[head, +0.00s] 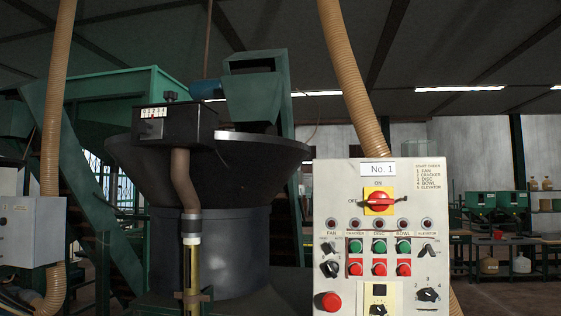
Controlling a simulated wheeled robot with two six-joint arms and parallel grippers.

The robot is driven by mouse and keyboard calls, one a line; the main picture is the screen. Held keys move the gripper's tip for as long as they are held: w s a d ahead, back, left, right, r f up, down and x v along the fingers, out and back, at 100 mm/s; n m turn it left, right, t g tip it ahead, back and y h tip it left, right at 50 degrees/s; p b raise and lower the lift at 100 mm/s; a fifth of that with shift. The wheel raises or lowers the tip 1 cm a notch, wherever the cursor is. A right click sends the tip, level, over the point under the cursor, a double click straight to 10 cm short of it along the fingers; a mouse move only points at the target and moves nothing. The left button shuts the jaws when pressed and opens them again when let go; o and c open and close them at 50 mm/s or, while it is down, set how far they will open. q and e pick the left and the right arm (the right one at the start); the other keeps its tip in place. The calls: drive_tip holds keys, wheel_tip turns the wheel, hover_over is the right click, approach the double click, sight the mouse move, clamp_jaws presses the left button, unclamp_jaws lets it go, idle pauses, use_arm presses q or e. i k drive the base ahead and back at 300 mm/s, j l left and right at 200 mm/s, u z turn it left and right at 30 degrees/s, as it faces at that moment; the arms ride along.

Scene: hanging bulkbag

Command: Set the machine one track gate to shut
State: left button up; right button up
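The machine one control panel (378,240), marked "No. 1", stands close at the right. Its red rotary switch (379,201) sits on a yellow plate. Behind it, at centre left, is a wide black bowl (245,165). A dark box (176,124) with a small scale label and a knob on top is mounted at the bowl's near rim. A brown pipe (182,180) runs down from this box to a clear yellowish tube (192,265). I cannot make out a part labelled as the track gate, or its setting. Neither of my grippers is in view.
Ribbed hoses (345,65) hang at centre right and at the left (54,125). A grey box (32,231) stands at the left edge. Green conveyor frames (75,150) rise behind the bowl. Benches with green machines (478,205) are far right.

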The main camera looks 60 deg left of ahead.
sight(152, 129)
drive_tip(key=u, duration=2.5)
